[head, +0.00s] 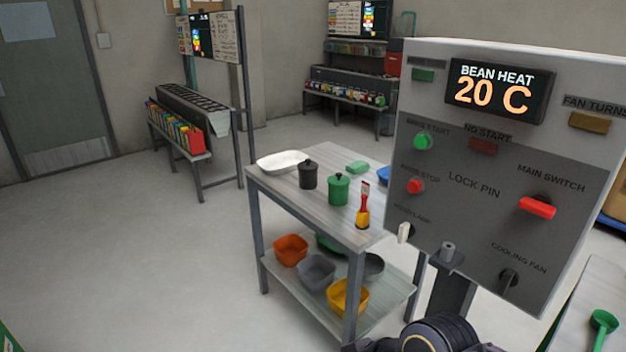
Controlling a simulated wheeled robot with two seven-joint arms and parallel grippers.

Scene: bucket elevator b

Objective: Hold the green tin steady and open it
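The green tin (339,190) stands upright on the top of a grey metal table (330,222). Its lid with a small knob is on. A black tin (308,174) of similar shape stands close to its left. A red and yellow brush-like tool (363,206) stands to its right, near the table's front edge. A dark rounded part at the bottom edge looks like my own arm. Neither of my grippers shows, and nothing touches the green tin.
A white tray (284,162) and a green block (358,167) lie on the tabletop. Several bowls, including an orange one (290,249), sit on the lower shelf. A control panel (500,230) blocks the right side. Floor on the left is clear.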

